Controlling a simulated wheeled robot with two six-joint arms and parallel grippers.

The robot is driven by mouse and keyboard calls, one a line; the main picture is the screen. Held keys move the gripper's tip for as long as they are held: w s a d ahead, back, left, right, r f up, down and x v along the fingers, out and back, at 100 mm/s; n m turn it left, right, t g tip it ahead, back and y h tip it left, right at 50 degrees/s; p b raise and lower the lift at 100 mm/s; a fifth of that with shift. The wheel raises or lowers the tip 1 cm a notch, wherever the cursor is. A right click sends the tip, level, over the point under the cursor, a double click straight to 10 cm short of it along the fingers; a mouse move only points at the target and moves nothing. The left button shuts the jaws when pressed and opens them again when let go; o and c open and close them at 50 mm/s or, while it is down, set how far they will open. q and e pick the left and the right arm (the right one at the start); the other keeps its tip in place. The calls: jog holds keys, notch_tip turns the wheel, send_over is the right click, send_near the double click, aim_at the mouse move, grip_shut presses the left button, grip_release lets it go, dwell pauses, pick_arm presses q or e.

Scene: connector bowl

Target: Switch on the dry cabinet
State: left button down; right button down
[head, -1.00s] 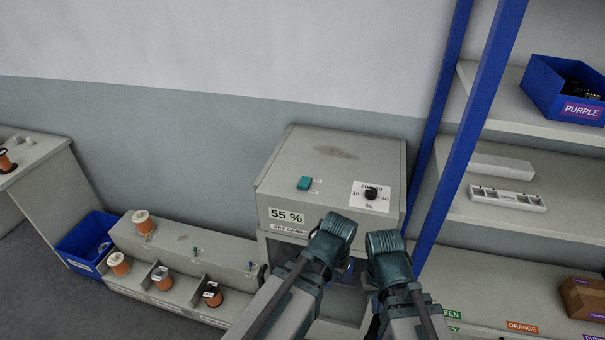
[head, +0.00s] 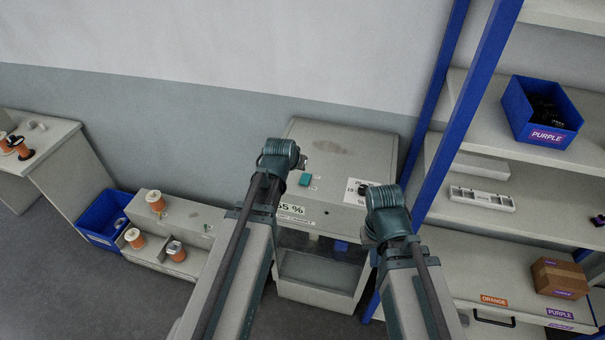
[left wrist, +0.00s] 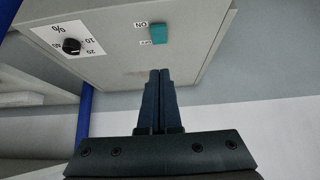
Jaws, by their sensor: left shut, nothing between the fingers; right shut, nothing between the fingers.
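The dry cabinet (head: 345,147) is a grey box in the middle of the head view, with a "55 %" label (head: 291,209) on its front. A teal switch (head: 305,180) sits on its sloped panel; it also shows in the left wrist view (left wrist: 160,34), between ON and OFF marks. I cannot tell which way it is set. A black dial (left wrist: 71,46) sits beside it. My left gripper (head: 301,161) is shut and empty; in the left wrist view its fingertips point toward the switch, just short of it. My right gripper (head: 386,205) is shut and empty in front of the cabinet's right side.
A shelf unit with blue posts (head: 458,118) stands close on the right, holding a blue PURPLE bin (head: 542,112) and a cardboard box (head: 558,279). A low spool rack (head: 185,215) and a blue bin (head: 101,219) stand to the left. The wall behind is bare.

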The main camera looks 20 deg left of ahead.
dwell(0.4)
pick_arm(q)
jog(key=b, duration=0.9)
send_over(303, 183)
jog(key=f, duration=0.8)
jog(key=shift+s+f, duration=0.2)
jog(key=shift+f, duration=0.05)
notch_tip(303, 183, down, 2)
jog(key=shift+s+f+b, duration=0.1)
jog(key=shift+s+b, duration=0.05)
jog(key=shift+b, duration=0.75)
jog(key=shift+s+f+b, duration=0.15)
jog(key=shift+f+b, duration=0.45)
jog(key=shift+s+f+b, duration=0.2)
jog(key=shift+f+b, duration=0.4)
jog(key=shift+b, duration=0.05)
jog(key=shift+r, duration=0.25)
jog(key=shift+p, duration=0.35)
jog(key=shift+r+p, duration=0.7)
jog(key=shift+r, duration=0.1)
